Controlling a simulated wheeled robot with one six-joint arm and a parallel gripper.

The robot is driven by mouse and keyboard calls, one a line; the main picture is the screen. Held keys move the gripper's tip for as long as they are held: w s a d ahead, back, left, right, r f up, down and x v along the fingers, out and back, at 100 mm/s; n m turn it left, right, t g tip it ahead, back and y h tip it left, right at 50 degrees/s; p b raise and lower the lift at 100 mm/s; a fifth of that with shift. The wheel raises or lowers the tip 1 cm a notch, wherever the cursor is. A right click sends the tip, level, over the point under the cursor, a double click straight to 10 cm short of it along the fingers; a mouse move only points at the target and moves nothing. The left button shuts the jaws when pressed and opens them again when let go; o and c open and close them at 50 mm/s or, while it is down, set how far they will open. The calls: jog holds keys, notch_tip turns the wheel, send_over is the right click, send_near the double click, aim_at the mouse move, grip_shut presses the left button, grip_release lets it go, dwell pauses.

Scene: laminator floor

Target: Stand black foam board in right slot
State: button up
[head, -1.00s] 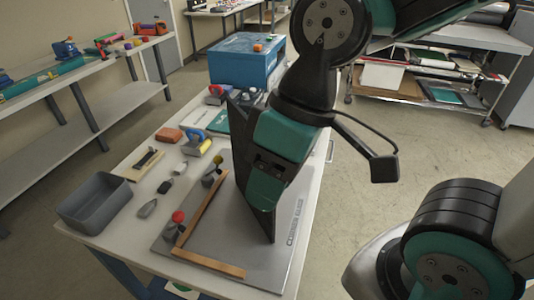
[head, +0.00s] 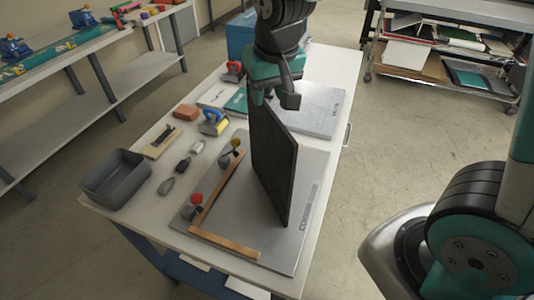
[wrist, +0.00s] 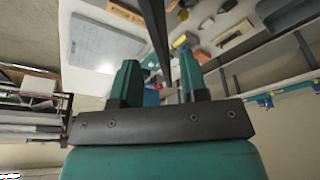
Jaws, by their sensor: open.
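The black foam board (head: 272,160) stands upright on edge on the grey metal plate (head: 295,250), seen at a slant in the head view. In the wrist view its thin dark edge (wrist: 157,35) runs between the two teal fingers. My gripper (head: 258,88) is at the far upper end of the board in the head view, and its fingertips are partly hidden there. In the wrist view my gripper (wrist: 160,75) is open, with a gap on either side of the board. No slot can be made out in either view.
A wooden L-shaped fence (head: 222,242) lies on the plate, with red-knobbed (head: 196,201) and yellow-knobbed (head: 236,146) clamps by it. A grey bin (head: 116,180) and several small tools are at left. A pale gridded mat (head: 315,110) lies behind.

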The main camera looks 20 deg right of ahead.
aim_at(267, 117)
jog(key=shift+x, duration=0.9)
jog(key=shift+s+p+x, duration=0.2)
jog(key=shift+p+x, duration=0.35)
jog(key=shift+x, duration=0.8)
jog(key=shift+s+p+x, duration=0.2)
jog(key=shift+p+x, duration=0.3)
jog(key=shift+x, duration=0.85)
jog(key=shift+d+f, duration=0.1)
grip_shut()
